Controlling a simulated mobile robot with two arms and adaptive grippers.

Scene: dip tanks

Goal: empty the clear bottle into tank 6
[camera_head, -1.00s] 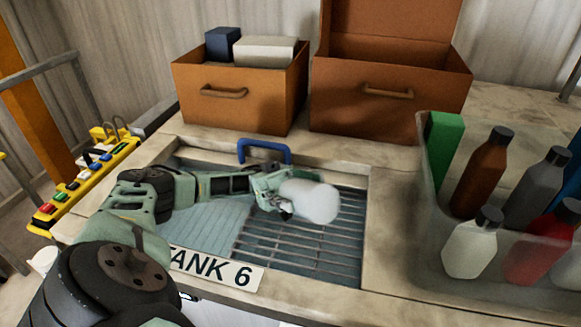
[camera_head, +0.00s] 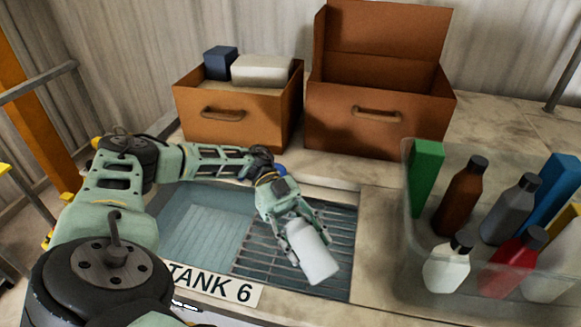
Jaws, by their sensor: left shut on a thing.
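My left gripper (camera_head: 297,232) is shut on a pale, whitish see-through bottle (camera_head: 317,260), which I take to be the clear bottle. The bottle is tilted, with its broad end toward the lower right. Its other end is hidden in the gripper, so I cannot see its mouth or any cap. It is over the slatted grate (camera_head: 262,262) on the right side of tank 6 (camera_head: 185,225), which holds bluish liquid. The label TANK 6 (camera_head: 212,283) is on the front rim. No liquid is seen leaving the bottle. My right gripper is not in view.
A clear bin (camera_head: 409,215) at the right holds several bottles, among them a white one (camera_head: 446,265), and a green box (camera_head: 425,172). Two brown boxes, a left one (camera_head: 235,130) and an open right one (camera_head: 350,130), stand behind the tank. The rim right of the grate is bare.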

